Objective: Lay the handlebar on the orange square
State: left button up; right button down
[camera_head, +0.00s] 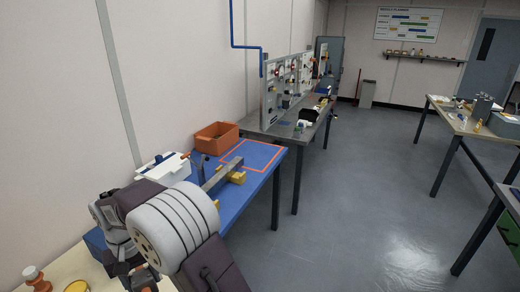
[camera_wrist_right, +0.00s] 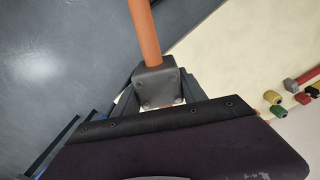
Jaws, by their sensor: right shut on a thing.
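The orange square (camera_head: 249,168) is an outline on the right part of the blue bench top, with bare blue surface inside. In the right wrist view, an orange rod (camera_wrist_right: 146,32), which I take to be the handlebar, runs up out of the picture from the jaws of my right gripper (camera_wrist_right: 157,88). I cannot pick out the rod or the right gripper in the head view, where an arm link of mine fills the lower left. My left gripper is not visible.
A grey bar (camera_head: 222,173) lies on yellow blocks beside the square. An orange bin (camera_head: 217,137) and a white box (camera_head: 163,167) stand at the bench's back. Coloured small parts (camera_wrist_right: 291,86) lie on a pale surface. The floor right of the bench is clear.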

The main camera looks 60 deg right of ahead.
aim_at(262, 161)
jog(key=i+l, duration=0.1)
jog(key=l, duration=1.95)
jog(key=i+l, duration=0.15)
jog(key=l, duration=0.9)
